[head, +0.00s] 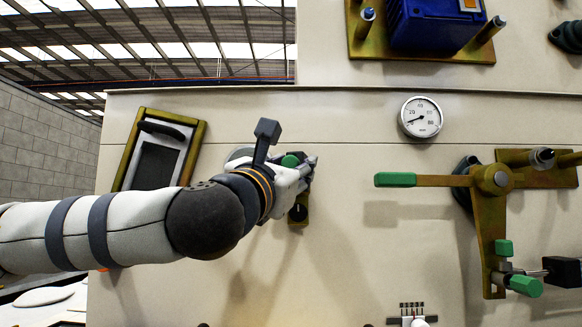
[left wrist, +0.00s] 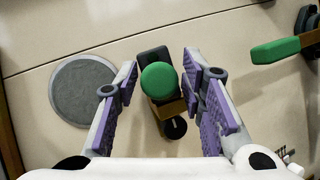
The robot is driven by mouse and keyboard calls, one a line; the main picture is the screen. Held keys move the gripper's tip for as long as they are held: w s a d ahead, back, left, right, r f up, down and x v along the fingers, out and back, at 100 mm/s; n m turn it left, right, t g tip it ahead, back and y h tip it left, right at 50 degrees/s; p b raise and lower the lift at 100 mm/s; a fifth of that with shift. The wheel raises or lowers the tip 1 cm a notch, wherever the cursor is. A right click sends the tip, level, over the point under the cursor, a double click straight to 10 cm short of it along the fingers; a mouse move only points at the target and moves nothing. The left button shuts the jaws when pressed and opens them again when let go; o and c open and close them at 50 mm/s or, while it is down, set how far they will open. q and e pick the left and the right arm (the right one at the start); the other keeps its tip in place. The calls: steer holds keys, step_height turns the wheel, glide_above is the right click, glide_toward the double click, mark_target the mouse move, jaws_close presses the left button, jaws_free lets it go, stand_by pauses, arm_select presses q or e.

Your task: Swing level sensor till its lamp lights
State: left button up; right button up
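A small device with a round green knob (left wrist: 160,80), a black body and a brass bracket (head: 299,216) is mounted on the pale panel; it seems to be the level sensor. A black round part (left wrist: 175,127) shows below the knob. My left gripper (left wrist: 161,72) is open, its purple-padded fingers on either side of the knob, with narrow gaps showing. In the head view my left gripper (head: 302,170) reaches the device and hides much of it. I see no lit lamp on it. My right gripper is not in view.
A grey disc (left wrist: 82,90) lies left of the device. A framed hatch (head: 157,150) is farther left. A dial gauge (head: 421,117) and a green-handled brass lever (head: 395,180) are to the right. A blue box (head: 432,22) is above. Bare panel lies between device and lever.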

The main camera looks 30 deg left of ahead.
arm_select(q)
steer(key=c, duration=0.3)
steer(key=shift+s+a+r, duration=0.2)
steer(key=shift+r, duration=0.05)
steer(key=shift+c, duration=0.2)
steer(key=shift+a+m+h+p, duration=0.1)
steer(key=shift+m+h+p, duration=0.2)
steer(key=shift+m+h, duration=0.3)
steer(key=shift+w+a+f+m+h, duration=0.15)
steer(key=shift+f+m+h, duration=0.15)
steer(key=shift+h, duration=0.6)
steer(key=shift+r, duration=0.1)
steer(key=o, duration=0.8)
steer(key=shift+o, duration=0.2)
